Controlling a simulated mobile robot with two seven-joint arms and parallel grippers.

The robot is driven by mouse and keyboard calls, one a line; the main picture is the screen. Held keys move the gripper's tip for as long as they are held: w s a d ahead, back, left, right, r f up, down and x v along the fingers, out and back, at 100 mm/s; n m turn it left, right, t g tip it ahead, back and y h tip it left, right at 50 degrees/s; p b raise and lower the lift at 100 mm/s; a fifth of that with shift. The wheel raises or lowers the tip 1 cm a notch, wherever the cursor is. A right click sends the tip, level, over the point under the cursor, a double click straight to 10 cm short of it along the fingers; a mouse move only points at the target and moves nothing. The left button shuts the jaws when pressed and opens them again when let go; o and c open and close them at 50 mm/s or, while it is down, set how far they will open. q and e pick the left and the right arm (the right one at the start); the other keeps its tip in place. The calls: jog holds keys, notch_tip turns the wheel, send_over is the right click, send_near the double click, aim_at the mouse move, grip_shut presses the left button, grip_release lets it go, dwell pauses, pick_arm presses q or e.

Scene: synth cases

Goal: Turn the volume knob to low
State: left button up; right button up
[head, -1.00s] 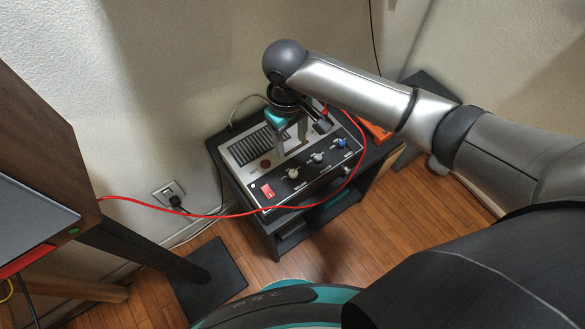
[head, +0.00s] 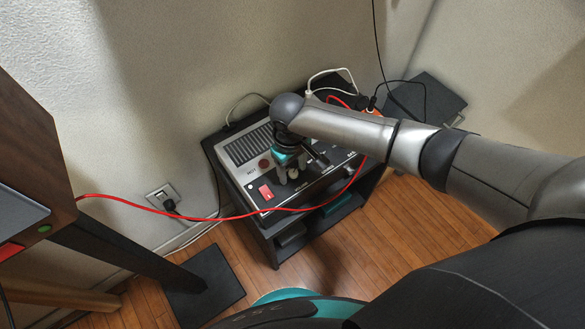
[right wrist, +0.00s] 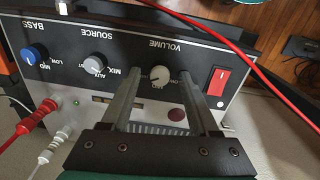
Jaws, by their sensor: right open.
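The volume knob (right wrist: 160,75) is a small cream dial on the dark front strip of the audio box (right wrist: 95,80). In the right wrist view it sits under the word VOLUME, which appears upside down. My right gripper (right wrist: 162,80) is open, with one finger on each side of the knob; I cannot tell whether they touch it. The knob's pointer is too small to read surely. In the head view my right gripper (head: 292,176) is over the box's front strip and mostly hides the knob. My left gripper is not in view.
A red switch (right wrist: 218,82) is beside the volume knob; the source knob (right wrist: 97,66) and blue bass knob (right wrist: 36,55) are on its other side. A red cable (head: 150,207) crosses in front of the box. The box stands on a black stand (head: 275,232) against the wall.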

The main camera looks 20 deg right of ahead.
jog(key=c, duration=0.4)
grip_shut()
